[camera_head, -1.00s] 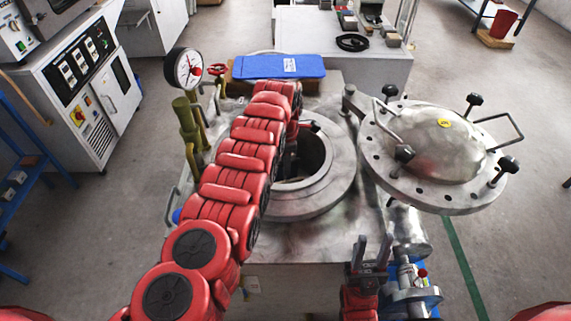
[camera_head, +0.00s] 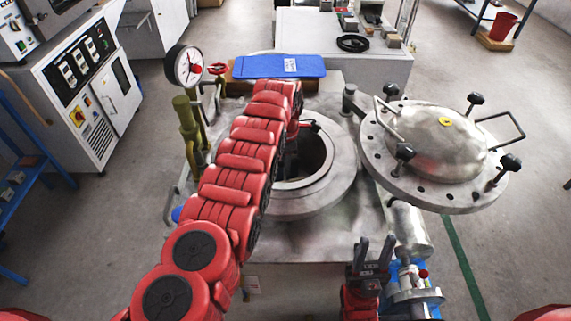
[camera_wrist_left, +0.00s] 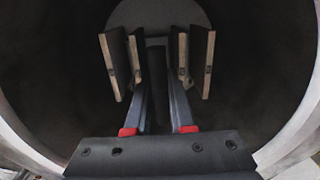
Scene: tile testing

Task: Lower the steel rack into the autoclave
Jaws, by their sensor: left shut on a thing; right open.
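The autoclave (camera_head: 285,205) is a steel vessel with a round open mouth. Its domed lid (camera_head: 438,138) is swung out to the right. My left arm reaches over the mouth and hides part of it. In the left wrist view my left gripper (camera_wrist_left: 158,95) points into the dark round chamber. It is shut on a dark upright bar, seemingly the handle of the steel rack (camera_wrist_left: 156,62). Brown tile slabs (camera_wrist_left: 112,65) stand on both sides of the bar. The rack's lower part is hidden. My right gripper (camera_head: 375,254) is open and empty, in front of the autoclave's right side.
A pressure gauge (camera_head: 186,65) and a brass-coloured valve (camera_head: 188,130) stand left of the mouth. A blue pad (camera_head: 278,66) lies behind it. The open lid with its black knobs occupies the right. A white control cabinet (camera_head: 85,95) stands at the left.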

